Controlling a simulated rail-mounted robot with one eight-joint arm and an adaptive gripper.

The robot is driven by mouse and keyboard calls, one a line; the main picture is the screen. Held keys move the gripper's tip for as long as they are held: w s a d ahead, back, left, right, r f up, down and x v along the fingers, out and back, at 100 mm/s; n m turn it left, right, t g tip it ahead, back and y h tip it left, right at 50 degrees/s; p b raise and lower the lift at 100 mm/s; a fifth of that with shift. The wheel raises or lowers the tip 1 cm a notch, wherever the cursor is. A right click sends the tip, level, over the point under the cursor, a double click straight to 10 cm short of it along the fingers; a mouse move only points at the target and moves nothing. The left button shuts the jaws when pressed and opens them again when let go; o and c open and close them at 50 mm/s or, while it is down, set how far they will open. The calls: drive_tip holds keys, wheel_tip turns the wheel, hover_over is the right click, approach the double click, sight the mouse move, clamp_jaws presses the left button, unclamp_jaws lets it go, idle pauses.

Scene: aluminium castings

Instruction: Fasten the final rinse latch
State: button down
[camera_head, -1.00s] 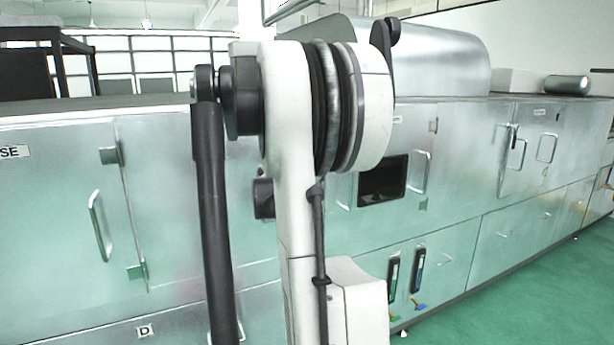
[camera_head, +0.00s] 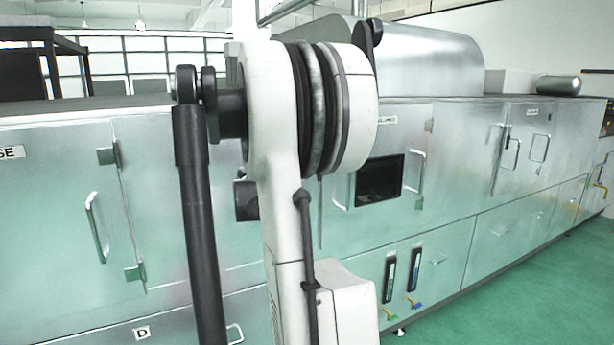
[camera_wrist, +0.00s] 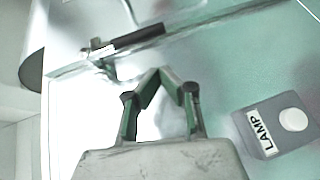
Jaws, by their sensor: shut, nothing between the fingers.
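In the wrist view a latch with a long black handle (camera_wrist: 138,37) lies across a bright metal panel, just beyond my fingertips. Its metal end is at the left of the handle. My gripper (camera_wrist: 168,71) is shut and empty, with its green-grey fingers drawn together below the latch. A small gap seems to show between the fingertips and the handle, but I cannot tell the depth or whether they touch. No label naming this latch is readable. In the head view my gripper is hidden; a dark latch handle (camera_head: 507,137) shows on a far right door.
A grey box labelled LAMP (camera_wrist: 277,127) with a round white button sticks out at the right of my gripper. A long row of metal cabinets has protruding door handles (camera_head: 97,227) and a dark window (camera_head: 380,181). The green floor (camera_head: 500,310) is clear at right.

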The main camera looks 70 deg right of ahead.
drive_tip(key=a, duration=0.9)
drive_tip(key=shift+w, duration=0.25)
drive_tip(key=shift+a, duration=0.1)
drive_tip(key=w+a+f+t+y, duration=0.1)
drive_tip(key=a+f+t+y, duration=0.1)
drive_tip(key=a, duration=0.8)
drive_tip(key=w+a+f+n+t+y, duration=0.1)
drive_tip(key=w+a+t+y, duration=0.15)
drive_tip(key=a, duration=0.85)
drive_tip(key=w+a+f+t+y, duration=0.1)
drive_tip(key=a+f+t+y, duration=0.15)
drive_tip(key=a, duration=0.75)
drive_tip(key=s+a+f+y, duration=0.2)
drive_tip(key=s+a+y, duration=0.1)
drive_tip(key=a, duration=0.6)
drive_tip(key=s+a+f+n+t+y, duration=0.1)
drive_tip(key=s+a+f+y, duration=0.1)
drive_tip(key=a, duration=0.7)
drive_tip(key=s+a+f+y, duration=0.3)
drive_tip(key=a+y, duration=0.1)
drive_tip(key=a, duration=0.5)
drive_tip(key=shift+s+a+t, duration=0.3)
drive_tip(key=shift+s, duration=0.1)
